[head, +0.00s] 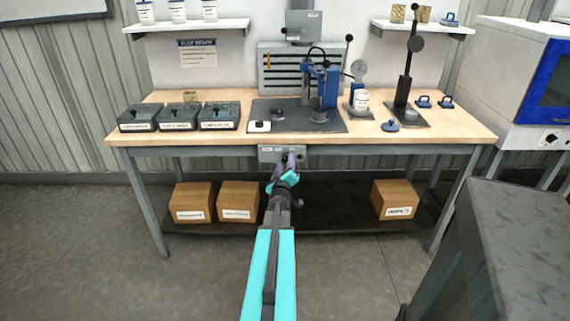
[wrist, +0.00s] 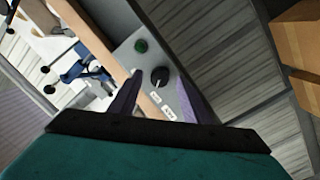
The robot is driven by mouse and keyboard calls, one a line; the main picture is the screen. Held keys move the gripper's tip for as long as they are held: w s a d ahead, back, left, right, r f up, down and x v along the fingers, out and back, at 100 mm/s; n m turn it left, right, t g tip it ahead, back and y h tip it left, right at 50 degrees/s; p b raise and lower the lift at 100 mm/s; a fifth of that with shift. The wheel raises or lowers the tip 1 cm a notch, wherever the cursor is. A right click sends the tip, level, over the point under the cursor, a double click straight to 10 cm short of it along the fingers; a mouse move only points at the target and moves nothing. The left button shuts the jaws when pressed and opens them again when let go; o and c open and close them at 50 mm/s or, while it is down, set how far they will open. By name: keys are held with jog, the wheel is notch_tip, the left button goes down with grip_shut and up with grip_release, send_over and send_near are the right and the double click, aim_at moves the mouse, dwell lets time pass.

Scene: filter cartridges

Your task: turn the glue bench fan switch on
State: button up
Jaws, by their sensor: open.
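A grey control box (head: 270,152) hangs under the front edge of the workbench, partly hidden by my gripper. In the wrist view, the box (wrist: 147,68) carries a black rotary knob (wrist: 160,76), a green round button or lamp (wrist: 141,46) and two small white labels, too small to read. My gripper (head: 284,161) is open in front of the box. In the wrist view its purple fingers (wrist: 159,84) stand on either side of the knob. I cannot tell whether they touch it.
The wooden benchtop (head: 236,143) holds black lidded boxes (head: 219,117), a dark mat (head: 357,126) and a blue press (head: 321,84). A slotted grey panel (head: 276,83) stands at the back. Cardboard boxes (head: 239,201) sit on the lower shelf. A dark grey cabinet (head: 520,230) stands at right front.

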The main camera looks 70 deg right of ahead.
jog(key=shift+w+d, duration=0.1)
jog(key=shift+d, duration=0.35)
